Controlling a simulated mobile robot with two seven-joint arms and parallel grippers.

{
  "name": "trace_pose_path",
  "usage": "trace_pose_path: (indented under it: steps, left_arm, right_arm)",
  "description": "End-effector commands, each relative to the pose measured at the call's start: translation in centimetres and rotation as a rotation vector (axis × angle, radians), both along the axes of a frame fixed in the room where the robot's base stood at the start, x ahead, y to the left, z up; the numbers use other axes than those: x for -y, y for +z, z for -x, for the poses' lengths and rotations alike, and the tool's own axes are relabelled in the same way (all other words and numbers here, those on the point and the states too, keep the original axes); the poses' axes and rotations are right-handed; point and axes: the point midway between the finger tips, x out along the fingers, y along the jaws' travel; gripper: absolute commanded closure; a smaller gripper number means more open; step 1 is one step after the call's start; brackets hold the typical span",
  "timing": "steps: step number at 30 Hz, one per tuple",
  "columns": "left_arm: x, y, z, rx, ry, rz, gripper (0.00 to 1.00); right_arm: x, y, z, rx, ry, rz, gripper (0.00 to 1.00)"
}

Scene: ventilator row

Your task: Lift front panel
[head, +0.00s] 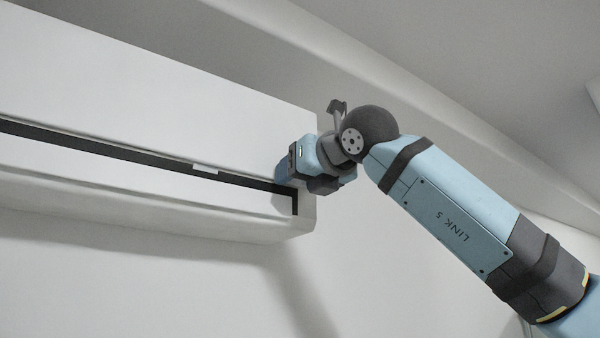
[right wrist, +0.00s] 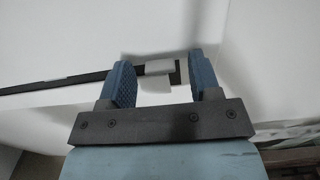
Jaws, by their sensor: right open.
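A long white wall unit (head: 270,232) fills the left of the head view. Its smooth front panel (head: 160,95) lies above a dark slot (head: 110,153) and appears closed. A small pale tab (head: 205,169) sits along the slot. My right gripper (head: 283,170) is at the unit's right end, close to the panel's lower edge. In the right wrist view my right gripper (right wrist: 160,65) is open, its blue fingers on either side of a pale tab (right wrist: 159,67) near the slot's end. I cannot tell whether they touch it. My left gripper is out of view.
The ceiling (head: 480,70) slopes above the unit and a plain white wall (head: 360,290) lies below and behind it. The room under the unit is clear. My right arm comes up from the lower right.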

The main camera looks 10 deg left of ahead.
Motion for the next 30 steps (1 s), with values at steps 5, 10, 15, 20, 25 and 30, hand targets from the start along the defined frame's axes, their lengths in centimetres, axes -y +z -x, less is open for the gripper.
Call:
trace_pose_path:
  steps: [5, 10, 15, 20, 25, 30]
  left_arm:
    - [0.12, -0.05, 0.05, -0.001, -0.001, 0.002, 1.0]
    - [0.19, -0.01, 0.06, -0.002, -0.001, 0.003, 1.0]
    - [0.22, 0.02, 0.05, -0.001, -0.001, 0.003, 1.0]
    - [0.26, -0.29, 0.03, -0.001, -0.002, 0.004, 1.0]
    - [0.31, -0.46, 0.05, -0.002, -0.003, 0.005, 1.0]
    - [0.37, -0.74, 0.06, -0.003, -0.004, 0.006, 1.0]
  right_arm:
    - [0.01, -0.02, 0.02, 0.0, 0.0, 0.0, 0.54]
    - [0.02, -0.01, 0.02, 0.0, 0.0, 0.0, 0.93]
    - [0.05, -0.01, 0.05, 0.0, 0.0, 0.0, 1.0]
    - [0.3, 0.01, 0.35, 0.0, 0.0, 0.0, 1.0]
    - [0.47, 0.11, 0.59, 0.0, 0.001, 0.0, 1.0]
    - [0.68, 0.17, 0.89, 0.001, 0.001, -0.001, 1.0]
